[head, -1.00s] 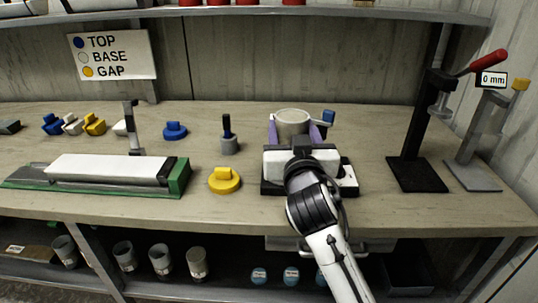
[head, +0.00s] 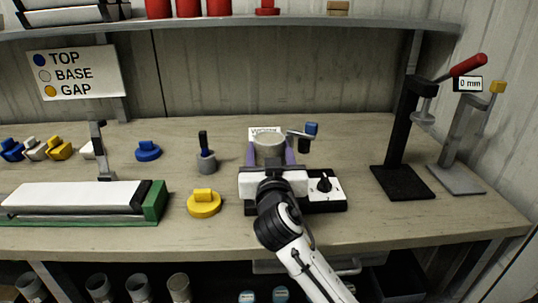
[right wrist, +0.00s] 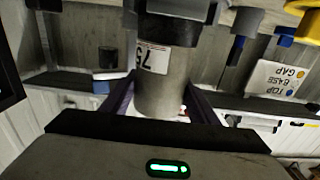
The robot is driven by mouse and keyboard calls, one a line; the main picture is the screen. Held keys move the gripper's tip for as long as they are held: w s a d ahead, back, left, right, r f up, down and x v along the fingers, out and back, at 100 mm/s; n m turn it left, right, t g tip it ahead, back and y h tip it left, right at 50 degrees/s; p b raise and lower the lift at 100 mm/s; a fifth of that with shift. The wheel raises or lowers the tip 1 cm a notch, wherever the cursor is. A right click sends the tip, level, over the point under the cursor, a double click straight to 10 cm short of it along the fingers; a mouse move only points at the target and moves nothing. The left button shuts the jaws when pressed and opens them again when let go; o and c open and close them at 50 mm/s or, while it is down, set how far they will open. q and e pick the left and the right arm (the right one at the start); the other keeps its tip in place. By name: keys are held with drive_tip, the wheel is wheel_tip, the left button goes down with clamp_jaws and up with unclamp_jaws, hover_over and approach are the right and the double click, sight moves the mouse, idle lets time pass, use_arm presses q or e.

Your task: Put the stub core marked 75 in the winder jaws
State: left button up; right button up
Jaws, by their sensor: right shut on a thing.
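The grey stub core (head: 268,146) stands upright between the purple fingers of my right gripper (head: 269,156), above the back of the winder (head: 326,204). In the right wrist view, the core (right wrist: 162,92) carries a white label reading 75, upside down in the picture. The fingers are shut on the core's two sides. A dark round part (right wrist: 168,28) meets the core's end there; I cannot tell whether the core sits in the jaws or just at them. My wrist hides much of the winder in the head view. My left gripper is not in view.
A yellow piece (head: 204,204) and a grey peg (head: 207,160) are to the left. A black press (head: 402,180) stands right. The front bench strip is clear.

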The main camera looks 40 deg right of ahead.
drive_tip(key=shift+f, duration=0.15)
drive_tip(key=shift+f, duration=0.15)
drive_tip(key=o, duration=1)
drive_tip(key=shift+f, duration=0.1)
drive_tip(key=shift+c, duration=0.2)
drive_tip(key=shift+r, duration=0.2)
drive_tip(key=b+v, duration=0.1)
drive_tip(key=v, duration=0.6)
drive_tip(key=shift+s, duration=0.25)
drive_tip(key=shift+a, duration=0.15)
